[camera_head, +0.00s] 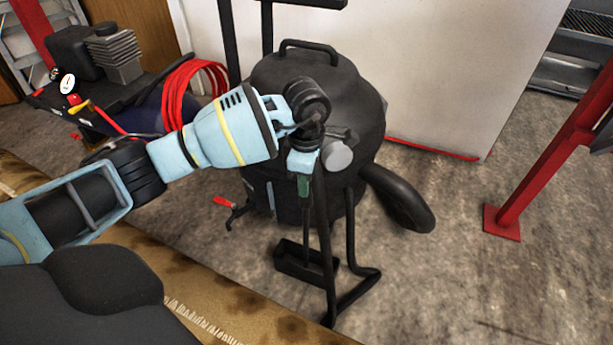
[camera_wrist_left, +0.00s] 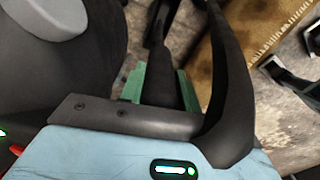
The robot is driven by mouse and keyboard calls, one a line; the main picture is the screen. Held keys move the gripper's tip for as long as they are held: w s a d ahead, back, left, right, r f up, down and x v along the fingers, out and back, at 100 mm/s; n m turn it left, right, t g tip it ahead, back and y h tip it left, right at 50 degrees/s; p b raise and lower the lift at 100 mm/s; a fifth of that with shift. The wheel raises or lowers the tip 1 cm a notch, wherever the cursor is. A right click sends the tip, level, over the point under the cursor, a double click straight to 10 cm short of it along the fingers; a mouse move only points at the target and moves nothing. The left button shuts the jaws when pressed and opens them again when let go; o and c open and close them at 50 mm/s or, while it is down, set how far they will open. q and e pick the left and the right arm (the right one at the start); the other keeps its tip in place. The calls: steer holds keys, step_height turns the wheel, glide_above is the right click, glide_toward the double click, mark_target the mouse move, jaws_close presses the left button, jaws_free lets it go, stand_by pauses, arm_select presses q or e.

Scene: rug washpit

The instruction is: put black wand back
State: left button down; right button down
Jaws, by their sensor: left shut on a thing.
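My left gripper (camera_head: 303,188) reaches in from the left, in front of a black vacuum machine (camera_head: 300,80). It is shut on the black wand (camera_head: 322,235), a thin dark tube that runs downward from the gripper toward the floor. In the left wrist view the wand (camera_wrist_left: 163,75) lies between the dark fingers of my left gripper (camera_wrist_left: 160,90), with green patches at its sides. The gripper and wrist hide the wand's upper part. I cannot tell whether the wand touches the machine or its dark tray-like bracket (camera_head: 293,265). My right gripper is not in view.
A patterned rug (camera_head: 225,300) lies along the lower left. A coiled red hose (camera_head: 193,88) and a compressor (camera_head: 75,55) stand at the back left. A red post (camera_head: 507,215) stands at the right. Concrete floor (camera_head: 440,275) is clear between machine and post.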

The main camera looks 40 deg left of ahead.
arm_select(q)
steer(key=c, duration=1.3)
jaws_free()
steer(key=o, duration=0.4)
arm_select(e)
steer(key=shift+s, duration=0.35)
arm_select(q)
step_height(320, 180, up, 7)
steer(key=p, duration=0.3)
steer(key=shift+r, duration=0.45)
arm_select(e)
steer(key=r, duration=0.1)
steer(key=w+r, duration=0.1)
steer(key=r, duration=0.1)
